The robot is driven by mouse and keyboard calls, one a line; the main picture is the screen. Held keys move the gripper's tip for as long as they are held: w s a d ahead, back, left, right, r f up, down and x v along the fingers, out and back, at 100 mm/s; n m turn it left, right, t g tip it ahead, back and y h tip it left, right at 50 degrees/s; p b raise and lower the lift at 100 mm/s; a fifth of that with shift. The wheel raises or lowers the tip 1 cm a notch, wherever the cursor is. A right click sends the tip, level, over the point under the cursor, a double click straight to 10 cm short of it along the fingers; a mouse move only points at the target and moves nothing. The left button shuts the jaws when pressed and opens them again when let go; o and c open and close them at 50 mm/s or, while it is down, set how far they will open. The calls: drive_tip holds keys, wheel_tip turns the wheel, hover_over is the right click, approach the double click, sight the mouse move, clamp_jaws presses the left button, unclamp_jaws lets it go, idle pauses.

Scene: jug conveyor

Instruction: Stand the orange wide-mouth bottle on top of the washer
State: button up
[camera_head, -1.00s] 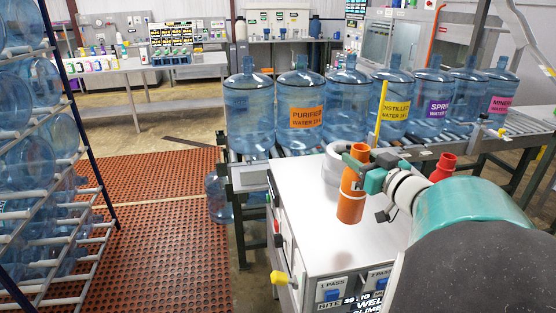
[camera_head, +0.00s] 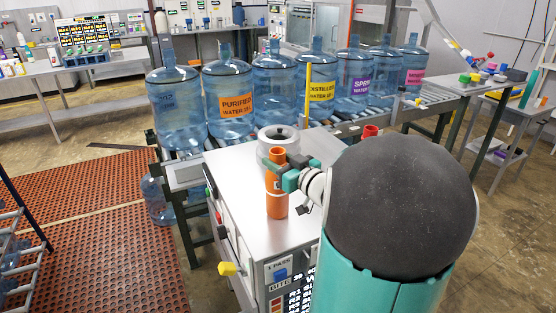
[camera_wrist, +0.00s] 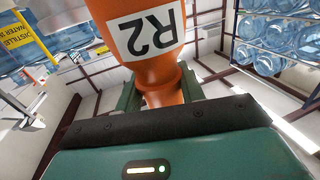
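The orange wide-mouth bottle (camera_head: 277,190) is upright in the head view, over the steel top of the washer (camera_head: 238,168). I cannot tell whether its base touches that top. My gripper (camera_head: 287,174) is shut on the bottle near its upper part, coming from the right. In the wrist view, the orange bottle (camera_wrist: 150,67) has a white label reading R2, upside down in the picture. There my gripper (camera_wrist: 160,98) has its green fingers on both sides of the bottle's narrower part.
A round grey fitting (camera_head: 278,140) with a dark opening sits behind the orange bottle. A red object (camera_head: 370,131) shows partly behind my arm. Large blue water jugs (camera_head: 229,98) line the conveyor (camera_head: 183,172) behind. A yellow knob (camera_head: 227,268) juts from the washer's left side.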

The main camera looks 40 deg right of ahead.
drive_tip(key=o, duration=0.4)
drive_tip(key=shift+r, duration=0.1)
drive_tip(key=shift+s+r, duration=0.1)
drive_tip(key=shift+s, duration=0.1)
drive_tip(key=s, duration=1.1)
drive_tip(key=shift+s+a, duration=0.15)
drive_tip(key=shift+s, duration=0.15)
